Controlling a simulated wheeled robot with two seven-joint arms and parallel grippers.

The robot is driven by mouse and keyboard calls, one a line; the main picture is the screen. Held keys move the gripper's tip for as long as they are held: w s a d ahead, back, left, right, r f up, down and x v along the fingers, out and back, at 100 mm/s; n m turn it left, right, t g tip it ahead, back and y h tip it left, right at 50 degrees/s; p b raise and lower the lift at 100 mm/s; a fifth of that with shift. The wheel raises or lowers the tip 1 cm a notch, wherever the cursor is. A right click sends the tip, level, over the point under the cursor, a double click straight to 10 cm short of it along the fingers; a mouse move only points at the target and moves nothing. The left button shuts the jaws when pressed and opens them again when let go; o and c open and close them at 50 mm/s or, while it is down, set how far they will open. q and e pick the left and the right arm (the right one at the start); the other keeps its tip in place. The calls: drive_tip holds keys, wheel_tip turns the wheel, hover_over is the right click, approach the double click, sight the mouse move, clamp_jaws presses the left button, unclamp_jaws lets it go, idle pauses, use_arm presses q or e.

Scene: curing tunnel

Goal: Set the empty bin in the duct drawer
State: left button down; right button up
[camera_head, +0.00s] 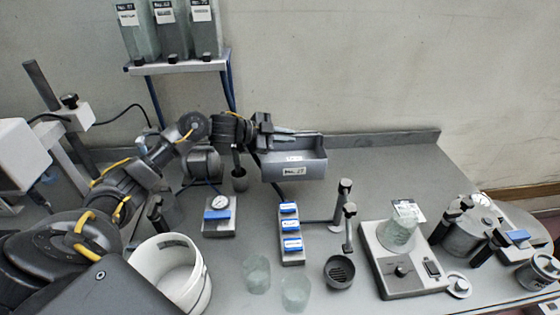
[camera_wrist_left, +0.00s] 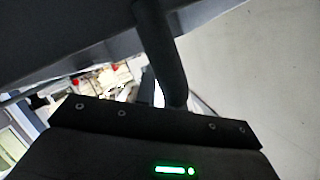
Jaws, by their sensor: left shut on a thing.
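A grey open-topped bin (camera_head: 300,170) with a white label on its front is in the middle of the head view, at the back of the bench. My left gripper (camera_head: 268,130) reaches in from the left and is shut on the bin's left rear edge. The bin looks level and seems to be held above the bench. Little of its inside shows. In the left wrist view a dark grey surface (camera_wrist_left: 70,45) close to the camera fills the upper part; I cannot tell if it is the bin. I cannot make out a duct drawer. My right gripper is not in view.
Labelled clear containers (camera_head: 172,35) stand on a raised shelf (camera_head: 178,66) behind. A white bucket (camera_head: 168,275), two glass cups (camera_head: 257,273), a blue-labelled block (camera_head: 291,235) and a scale-like device (camera_head: 400,262) crowd the front. Bare bench (camera_head: 390,165) lies right of the bin.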

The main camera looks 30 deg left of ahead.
use_arm(q)
wheel_tip(320, 180, down, 6)
drive_tip(key=shift+f+p, duration=0.2)
drive_tip(key=shift+p, duration=0.3)
drive_tip(key=shift+f, duration=0.25)
wheel_tip(320, 180, down, 4)
drive_tip(key=shift+s+r+p, duration=0.1)
drive_tip(key=shift+p, duration=0.3)
drive_tip(key=shift+f, duration=0.35)
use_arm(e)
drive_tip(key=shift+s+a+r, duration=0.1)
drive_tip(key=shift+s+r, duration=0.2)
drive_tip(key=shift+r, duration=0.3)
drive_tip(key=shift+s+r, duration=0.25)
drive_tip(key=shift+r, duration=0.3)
use_arm(q)
drive_tip(key=shift+f, duration=0.1)
drive_tip(key=c, duration=1.5)
unclamp_jaws()
